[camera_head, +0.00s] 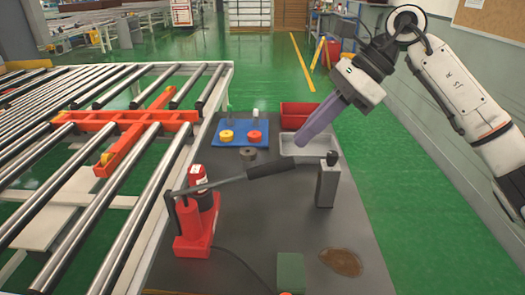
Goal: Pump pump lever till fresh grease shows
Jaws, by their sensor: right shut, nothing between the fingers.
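A red pump (194,232) stands at the left of the dark grey table, with a red-and-white cylinder on it. Its lever (228,181) slopes slightly up to the right and ends in a black grip (271,169). My right gripper (304,142) is shut and empty, its purple fingers angled down to the left above the grey tray. It appears apart from the lever grip, which shows lower in the picture. A brown patch (341,262) lies on the table at the lower right; I cannot tell if it is grease. My left gripper is out of view.
A grey block with a black knob (327,186) stands right of the lever's end. Behind are a grey tray (290,150), a red bin (297,108) and a blue mat (219,141) with coloured pieces. A green block (290,270) lies in front. A roller conveyor (150,225) borders the left.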

